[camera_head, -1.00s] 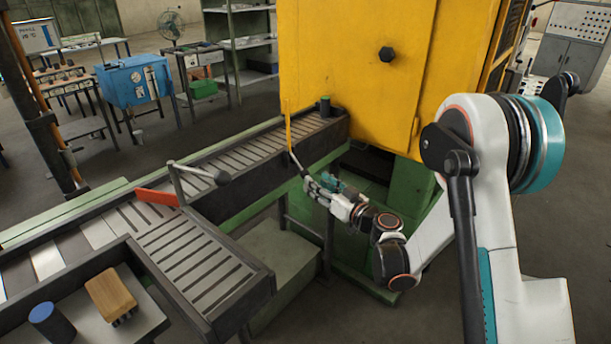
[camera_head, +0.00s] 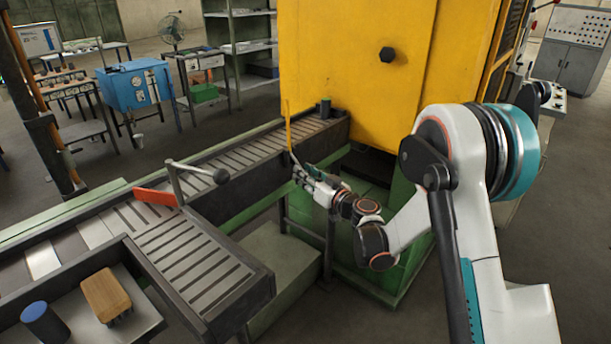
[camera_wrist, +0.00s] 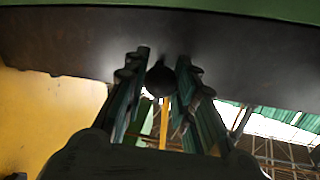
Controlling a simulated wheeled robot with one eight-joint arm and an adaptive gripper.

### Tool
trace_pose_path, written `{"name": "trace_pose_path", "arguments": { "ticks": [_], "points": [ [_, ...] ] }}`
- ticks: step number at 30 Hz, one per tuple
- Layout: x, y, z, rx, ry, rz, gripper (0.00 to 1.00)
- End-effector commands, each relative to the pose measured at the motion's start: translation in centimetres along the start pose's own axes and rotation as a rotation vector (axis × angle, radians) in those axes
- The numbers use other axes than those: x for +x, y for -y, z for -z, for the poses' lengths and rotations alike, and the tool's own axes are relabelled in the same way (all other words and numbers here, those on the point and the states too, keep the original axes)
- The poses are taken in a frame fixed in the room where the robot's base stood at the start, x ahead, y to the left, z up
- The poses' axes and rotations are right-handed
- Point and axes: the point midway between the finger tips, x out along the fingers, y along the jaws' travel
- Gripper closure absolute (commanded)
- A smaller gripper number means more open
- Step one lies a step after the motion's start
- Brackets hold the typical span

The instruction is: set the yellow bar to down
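The yellow bar (camera_head: 288,124) is thin and stands upright at the near side of the conveyor, in front of the yellow furnace housing. A short grey rod slants down from its foot towards my gripper (camera_head: 298,170). In the wrist view the yellow bar (camera_wrist: 165,122) shows beyond the fingers. There a dark round knob (camera_wrist: 160,78) sits between the two fingertips of my gripper (camera_wrist: 163,72). The fingers are apart, one on each side of the knob, with narrow gaps. Contact with the knob cannot be made out. In the head view the fingertips are small and partly unclear.
The roller conveyor (camera_head: 240,157) runs up to the furnace housing (camera_head: 355,70). A red bar (camera_head: 156,197) and a separate ball-ended lever (camera_head: 220,177) stand nearer. A tray at front left holds a brush (camera_head: 106,295) and a blue-topped cylinder (camera_head: 45,322). Open floor lies at right.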

Motion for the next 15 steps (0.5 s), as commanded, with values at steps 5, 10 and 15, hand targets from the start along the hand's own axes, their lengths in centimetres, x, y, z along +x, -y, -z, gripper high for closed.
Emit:
{"name": "trace_pose_path", "arguments": {
  "ticks": [5, 10, 15],
  "points": [
    [-0.01, -0.03, 0.02, 0.002, 0.0, -0.001, 1.0],
    [-0.13, -0.02, 0.28, -0.001, 0.016, -0.005, 1.0],
    [-0.47, 0.02, 0.91, -0.015, 0.074, -0.016, 1.0]
  ]
}}
